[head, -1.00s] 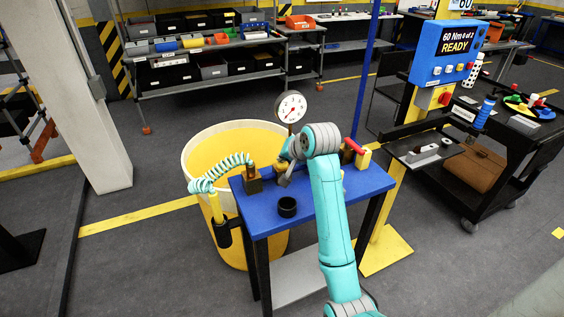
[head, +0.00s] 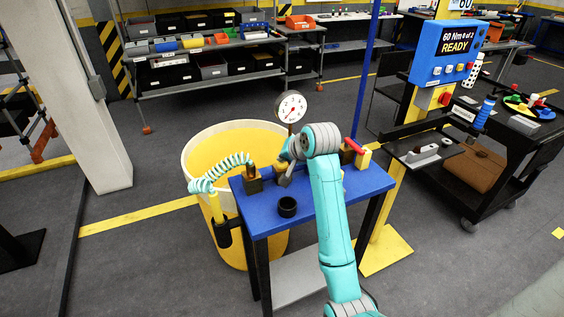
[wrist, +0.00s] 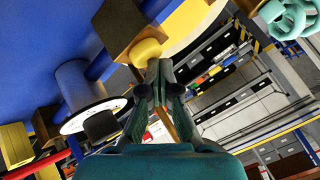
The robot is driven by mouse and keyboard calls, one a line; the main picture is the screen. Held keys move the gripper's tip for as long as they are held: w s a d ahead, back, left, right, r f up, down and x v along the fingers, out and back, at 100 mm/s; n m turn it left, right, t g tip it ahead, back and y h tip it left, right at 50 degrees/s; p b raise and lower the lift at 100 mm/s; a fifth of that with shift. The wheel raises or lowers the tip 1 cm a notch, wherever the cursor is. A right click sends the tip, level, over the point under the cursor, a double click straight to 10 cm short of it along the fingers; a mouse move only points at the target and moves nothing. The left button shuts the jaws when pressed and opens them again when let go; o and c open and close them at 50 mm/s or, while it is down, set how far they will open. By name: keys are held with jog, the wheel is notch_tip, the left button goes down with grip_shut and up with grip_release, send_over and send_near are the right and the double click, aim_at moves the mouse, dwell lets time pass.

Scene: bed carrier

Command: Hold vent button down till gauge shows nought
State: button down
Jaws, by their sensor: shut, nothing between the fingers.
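The white round gauge (head: 291,107) stands on a stem above the blue table in the head view. Its thin needle is visible, but the scale is too small to read. The vent button looks to be the round yellow knob (wrist: 147,52) on a brown block (wrist: 126,28) in the wrist view. My gripper (wrist: 160,68) is shut and empty, its fingertips at the knob's edge. They look in contact, but I cannot tell how far it is pressed. In the head view my gripper (head: 286,172) is partly hidden by my wrist.
A large yellow bin (head: 225,145) stands behind. A blue READY panel (head: 447,52) and black cart (head: 520,150) are at right.

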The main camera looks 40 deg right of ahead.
jog(key=shift+r, duration=0.9)
jog(key=shift+r, duration=2.5)
